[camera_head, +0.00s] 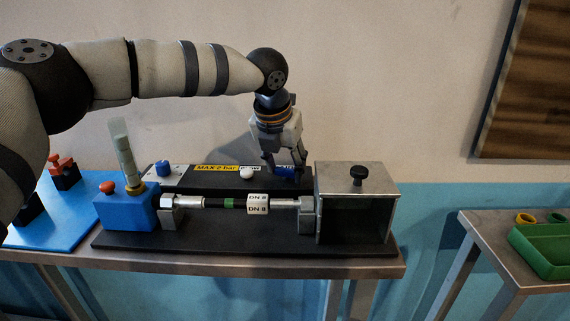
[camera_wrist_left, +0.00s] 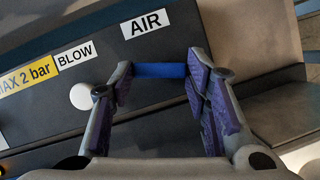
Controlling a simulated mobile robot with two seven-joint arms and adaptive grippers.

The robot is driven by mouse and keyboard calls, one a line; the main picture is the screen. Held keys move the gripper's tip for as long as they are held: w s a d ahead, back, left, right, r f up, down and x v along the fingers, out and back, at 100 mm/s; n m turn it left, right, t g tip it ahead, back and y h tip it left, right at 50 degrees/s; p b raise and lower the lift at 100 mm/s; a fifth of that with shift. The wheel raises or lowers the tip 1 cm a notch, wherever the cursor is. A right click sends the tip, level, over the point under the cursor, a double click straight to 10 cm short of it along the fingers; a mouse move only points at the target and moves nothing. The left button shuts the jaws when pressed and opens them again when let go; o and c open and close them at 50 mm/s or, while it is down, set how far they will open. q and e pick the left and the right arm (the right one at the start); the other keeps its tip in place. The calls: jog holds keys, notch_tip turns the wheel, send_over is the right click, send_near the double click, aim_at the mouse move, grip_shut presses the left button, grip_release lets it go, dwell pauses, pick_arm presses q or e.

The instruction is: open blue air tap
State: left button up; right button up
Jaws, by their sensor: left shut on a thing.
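The blue air tap (camera_head: 285,171) is on the dark panel at the back of the rig, left of the metal box. In the left wrist view its blue bar (camera_wrist_left: 160,70) spans from one fingertip to the other, just below the white AIR label (camera_wrist_left: 145,24). My left gripper (camera_head: 284,166) reaches down from above and is shut on the tap, with a finger at each end of the bar, as the left wrist view (camera_wrist_left: 160,82) shows. The fingers partly hide the tap in the head view. My right gripper is not in view.
A white round knob (camera_wrist_left: 81,96) sits left of the tap by the BLOW label (camera_wrist_left: 74,56). A metal box with a black knob (camera_head: 357,177) stands close on the right. A tube marked DN 8 (camera_head: 258,203) runs in front. A blue block (camera_head: 127,211) stands left.

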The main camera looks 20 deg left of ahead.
pick_arm(q)
jog(key=m, duration=0.1)
jog(key=m+h, duration=0.1)
jog(key=shift+a+f+m, duration=0.15)
jog(key=shift+m, duration=0.25)
jog(key=m+h+b, duration=0.1)
jog(key=m, duration=0.1)
jog(key=shift+w+a+f+m+g, duration=0.1)
jog(key=shift+m+g, duration=0.3)
jog(key=m+g+h+b, duration=0.1)
jog(key=m, duration=0.3)
jog(key=shift+w+a+b, duration=0.1)
jog(key=shift+b, duration=0.25)
jog(key=shift+w+m+g+h+b, duration=0.1)
jog(key=shift+m+g+h+b, duration=0.25)
jog(key=shift+m, duration=0.8)
jog(key=shift+m+g+h+b, duration=0.15)
jog(key=shift+m+g+b, duration=0.35)
jog(key=shift+m, duration=0.65)
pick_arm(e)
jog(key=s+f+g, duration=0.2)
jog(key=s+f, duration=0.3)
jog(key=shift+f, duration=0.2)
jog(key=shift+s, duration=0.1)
pick_arm(q)
jog(key=shift+r, duration=0.2)
jog(key=o, duration=1.2)
jog(key=shift+c, duration=0.2)
